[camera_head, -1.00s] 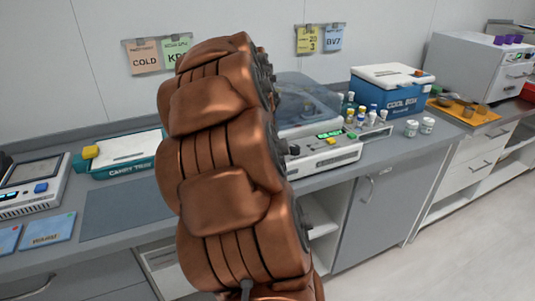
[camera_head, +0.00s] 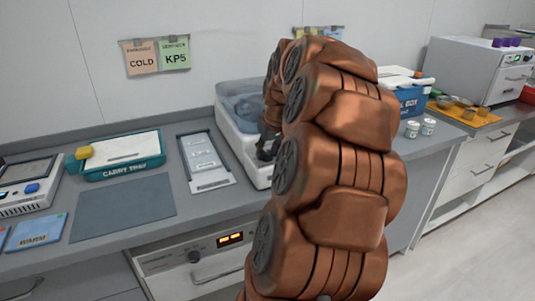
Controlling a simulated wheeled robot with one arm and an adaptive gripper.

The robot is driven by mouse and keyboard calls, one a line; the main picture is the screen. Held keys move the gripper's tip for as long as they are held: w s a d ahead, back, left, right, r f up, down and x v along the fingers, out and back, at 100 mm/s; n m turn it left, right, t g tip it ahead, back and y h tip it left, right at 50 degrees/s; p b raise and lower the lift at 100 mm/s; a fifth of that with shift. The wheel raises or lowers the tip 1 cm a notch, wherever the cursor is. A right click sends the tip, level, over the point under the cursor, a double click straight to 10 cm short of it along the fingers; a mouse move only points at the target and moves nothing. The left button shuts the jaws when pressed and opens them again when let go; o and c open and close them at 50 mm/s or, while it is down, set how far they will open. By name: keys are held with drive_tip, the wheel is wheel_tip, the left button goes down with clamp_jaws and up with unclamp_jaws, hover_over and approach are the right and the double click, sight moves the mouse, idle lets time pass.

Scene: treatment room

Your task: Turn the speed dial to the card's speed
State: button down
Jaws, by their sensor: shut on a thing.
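The white centrifuge-like machine (camera_head: 228,128) with a clear grey lid stands on the counter, partly behind my arm. My gripper (camera_head: 265,150), dark and small in view, is at the machine's front panel. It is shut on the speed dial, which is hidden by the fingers. The machine's display is hidden behind my arm. On the wall, an orange card (camera_head: 141,57) reads COLD and a green card (camera_head: 175,55) reads KP5. A second pair of cards further right is almost wholly covered by my arm; only a yellow edge (camera_head: 299,32) and a blue card's top (camera_head: 334,32) show.
A teal carry tray (camera_head: 120,168), a grey mat (camera_head: 122,208) and a white rack-like plate (camera_head: 205,160) lie left of the machine. A blue cool box (camera_head: 412,99) and two white jars (camera_head: 412,130) stand to the right. A lit-display appliance (camera_head: 205,255) is below the counter.

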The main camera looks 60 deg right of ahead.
drive_tip(key=shift+n, duration=0.4)
drive_tip(key=c, duration=0.8)
unclamp_jaws()
drive_tip(key=v, duration=1.2)
drive_tip(key=shift+d, duration=0.1)
